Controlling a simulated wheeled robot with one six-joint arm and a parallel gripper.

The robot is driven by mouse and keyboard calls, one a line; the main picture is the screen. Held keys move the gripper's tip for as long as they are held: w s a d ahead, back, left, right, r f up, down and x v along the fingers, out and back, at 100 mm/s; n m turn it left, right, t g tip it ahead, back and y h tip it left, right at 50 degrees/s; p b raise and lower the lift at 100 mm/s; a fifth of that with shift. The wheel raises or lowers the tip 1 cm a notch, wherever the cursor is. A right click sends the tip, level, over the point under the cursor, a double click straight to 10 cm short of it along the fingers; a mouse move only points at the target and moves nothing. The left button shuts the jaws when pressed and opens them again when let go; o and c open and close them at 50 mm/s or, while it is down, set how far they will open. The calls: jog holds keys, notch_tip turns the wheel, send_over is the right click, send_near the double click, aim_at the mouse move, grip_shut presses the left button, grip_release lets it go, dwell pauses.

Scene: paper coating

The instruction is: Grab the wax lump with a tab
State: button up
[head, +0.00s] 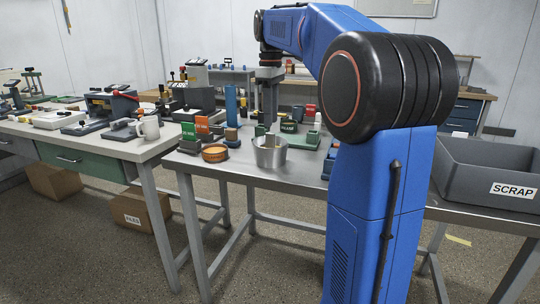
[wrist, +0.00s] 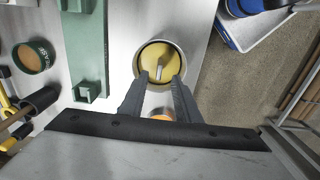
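The wax lump (wrist: 152,61) is a yellow round disc inside a metal pot, with a pale upright tab (wrist: 160,72) across its middle in the wrist view. The metal pot (head: 271,157) stands on the steel table in the head view; its rim (wrist: 137,60) also shows in the wrist view. My gripper (wrist: 161,77) is open and empty, its two dark fingers apart near the pot's lower rim in the wrist view. In the head view my gripper (head: 267,122) points down above the pot. I cannot tell its exact height over the tab.
Other small items crowd the table behind. A grey SCRAP bin (head: 485,170) is at the right. A white mug (head: 149,127) stands on the left bench.

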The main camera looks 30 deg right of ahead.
aim_at(270, 136)
jog(key=shift+w+f, duration=0.15)
jog(key=shift+f, duration=3.6)
grip_shut()
